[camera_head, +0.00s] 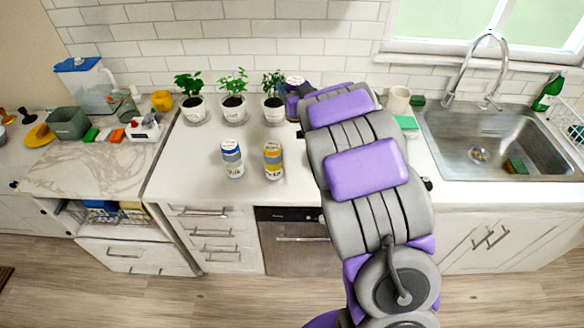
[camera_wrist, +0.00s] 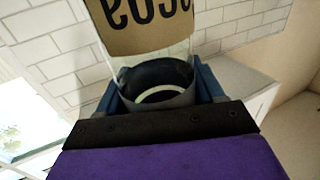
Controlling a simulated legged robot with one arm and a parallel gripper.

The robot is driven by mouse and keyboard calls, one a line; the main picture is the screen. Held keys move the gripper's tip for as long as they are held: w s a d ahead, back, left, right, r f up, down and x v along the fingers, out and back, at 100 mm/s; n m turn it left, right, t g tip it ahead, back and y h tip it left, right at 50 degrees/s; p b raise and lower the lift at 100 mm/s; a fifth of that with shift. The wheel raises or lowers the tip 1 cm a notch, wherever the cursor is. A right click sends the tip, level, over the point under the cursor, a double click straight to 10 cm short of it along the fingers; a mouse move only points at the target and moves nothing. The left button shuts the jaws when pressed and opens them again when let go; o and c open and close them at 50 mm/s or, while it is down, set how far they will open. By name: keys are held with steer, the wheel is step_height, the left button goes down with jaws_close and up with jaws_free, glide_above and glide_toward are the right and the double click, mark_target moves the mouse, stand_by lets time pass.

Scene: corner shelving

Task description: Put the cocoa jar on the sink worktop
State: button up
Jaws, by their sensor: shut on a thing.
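The cocoa jar (camera_wrist: 148,30) fills the upper middle of the wrist view, with a clear body and a brown label whose letters appear upside down. My gripper (camera_wrist: 160,88) is shut on the jar, with a blue finger on each side. In the head view my gripper (camera_head: 291,98) is mostly behind my arm, beside the right potted plant, and the jar's pale top (camera_head: 294,80) shows just above it. I cannot tell whether the jar touches the surface. The white sink worktop (camera_head: 210,187) runs under the plants to the metal sink (camera_head: 478,155).
Potted plants (camera_head: 232,106) line the back wall. Two cans, blue-topped (camera_head: 232,160) and yellow-topped (camera_head: 273,160), stand in front. A cream mug (camera_head: 398,99) and green sponge (camera_head: 407,122) are right of my arm. The front-left worktop is clear. A cluttered marble counter (camera_head: 85,170) is left.

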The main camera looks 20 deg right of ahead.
steer(key=shift+s+a+r+h, duration=0.15)
steer(key=shift+s+r+h, duration=0.2)
steer(key=shift+r, duration=0.25)
steer(key=s+d+f+y+b, duration=0.1)
steer(key=s+d+f, duration=0.45)
steer(key=d, duration=0.25)
steer(key=s+d+f+y+b, duration=0.1)
steer(key=s+d+f, duration=0.45)
steer(key=d, duration=0.25)
steer(key=s+d+f+n+y+b, duration=0.1)
steer(key=s+d+f, duration=0.15)
steer(key=s, duration=0.65)
steer(key=s+d+f+n+y, duration=0.1)
steer(key=s+f+n+y, duration=0.15)
steer(key=s, duration=0.75)
steer(key=w+d+f+b, duration=0.3)
steer(key=w+d+f, duration=0.2)
steer(key=w, duration=0.8)
steer(key=d+m, duration=0.1)
steer(key=d, duration=0.2)
steer(key=shift+w+d+g+h+b, duration=0.15)
steer(key=shift+w+g+h+b, duration=0.15)
steer(key=shift+w+g+h, duration=0.1)
